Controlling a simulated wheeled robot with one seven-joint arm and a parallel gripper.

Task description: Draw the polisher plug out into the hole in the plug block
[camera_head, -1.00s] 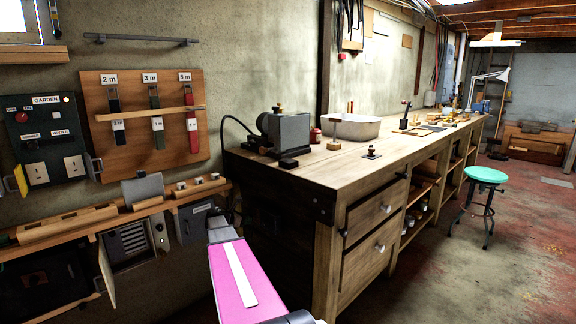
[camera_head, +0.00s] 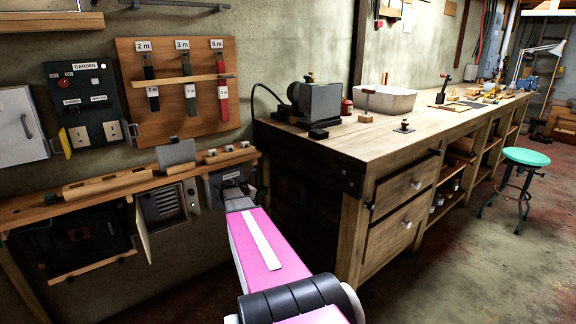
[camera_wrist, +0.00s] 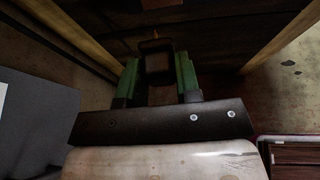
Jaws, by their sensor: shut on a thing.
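In the wrist view my gripper (camera_wrist: 158,75) has green fingers shut on a dark, blocky piece that looks like the polisher plug (camera_wrist: 156,62). In the head view my gripper (camera_head: 235,187) is small and dark, at the front of a grey box (camera_head: 216,183) under the wall shelf. Whether the plug is still seated there cannot be told. The polisher (camera_head: 318,101) stands on the bench, and its black cord (camera_head: 262,87) loops down behind the bench. A wooden block with small pieces on it, likely the plug block (camera_head: 232,154), lies on the shelf's right end above my gripper.
The bench (camera_head: 345,190) stands close to the right of my arm. An open-doored grey box (camera_head: 160,203) hangs left of the gripper. The shelf (camera_head: 45,209) also carries a longer wooden block (camera_head: 105,186). A green stool (camera_head: 524,158) stands farther right.

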